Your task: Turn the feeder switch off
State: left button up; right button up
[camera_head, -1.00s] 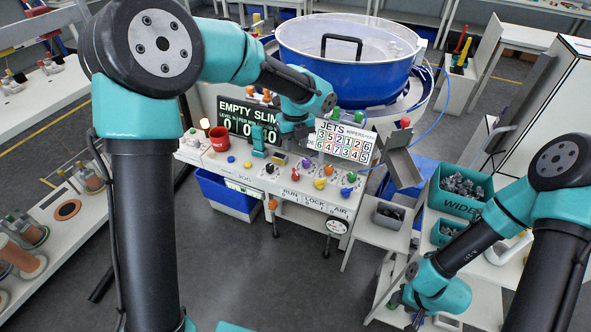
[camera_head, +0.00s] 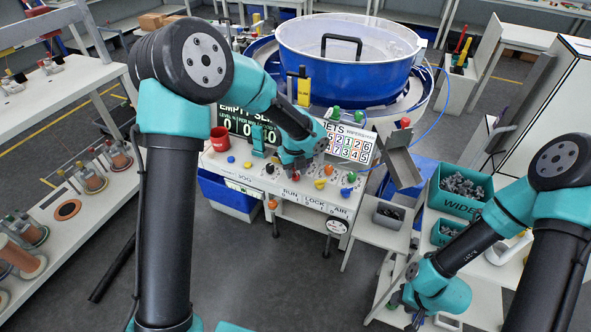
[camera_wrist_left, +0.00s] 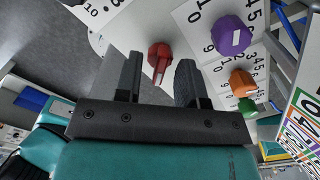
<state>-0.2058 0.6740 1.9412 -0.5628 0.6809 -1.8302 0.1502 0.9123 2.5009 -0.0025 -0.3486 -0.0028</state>
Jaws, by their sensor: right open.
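The control console (camera_head: 243,173) stands in front of the blue feeder bowl (camera_head: 345,75). My left gripper (camera_head: 302,168) is low over the middle of the console top and hides some knobs there. In the left wrist view, a red knob with a raised grip bar (camera_wrist_left: 159,56) lies ahead between the two fingers of the left gripper (camera_wrist_left: 160,76). The fingers are apart and empty; contact with the knob cannot be told. No label marks the feeder switch legibly. My right gripper (camera_head: 408,304) is at the lower right, away from the console, open.
In the left wrist view, a purple knob (camera_wrist_left: 232,36), an orange knob (camera_wrist_left: 243,83) and a green knob (camera_wrist_left: 247,106) are close to the right.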

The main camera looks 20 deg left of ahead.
pick_arm(q)
grip_shut()
